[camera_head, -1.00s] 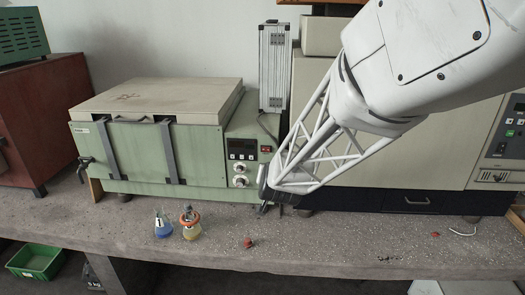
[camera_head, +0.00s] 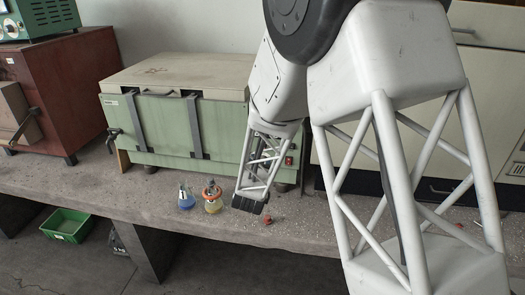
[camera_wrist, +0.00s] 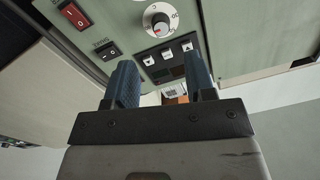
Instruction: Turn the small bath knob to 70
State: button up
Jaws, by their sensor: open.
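The bath (camera_head: 165,122) is a green box with a beige lid, towards the left of the head view; my arm covers its control panel there. In the wrist view the panel (camera_wrist: 235,35) shows a round grey knob (camera_wrist: 160,22) with a red mark, on a white dial whose figures are too small to read surely. Only this one knob shows, so I cannot tell its size against another. My gripper (camera_head: 250,204) hangs in front of the bath. In the wrist view my gripper (camera_wrist: 162,82) is open, its blue fingers apart, empty, and not touching the knob.
A red rocker switch (camera_wrist: 75,15), a black switch (camera_wrist: 107,50) and several small buttons (camera_wrist: 168,50) lie near the knob. A blue flask (camera_head: 186,200) and an orange-yellow flask (camera_head: 212,200) stand close to my gripper. A small red object (camera_head: 267,222) lies on the bench.

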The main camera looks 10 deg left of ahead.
jog(key=shift+w+a, duration=0.1)
jog(key=shift+w, duration=0.1)
dwell(0.4)
jog(key=w, duration=0.7)
jog(key=shift+w, duration=0.2)
jog(key=shift+a, duration=0.1)
jog(key=c, duration=0.9)
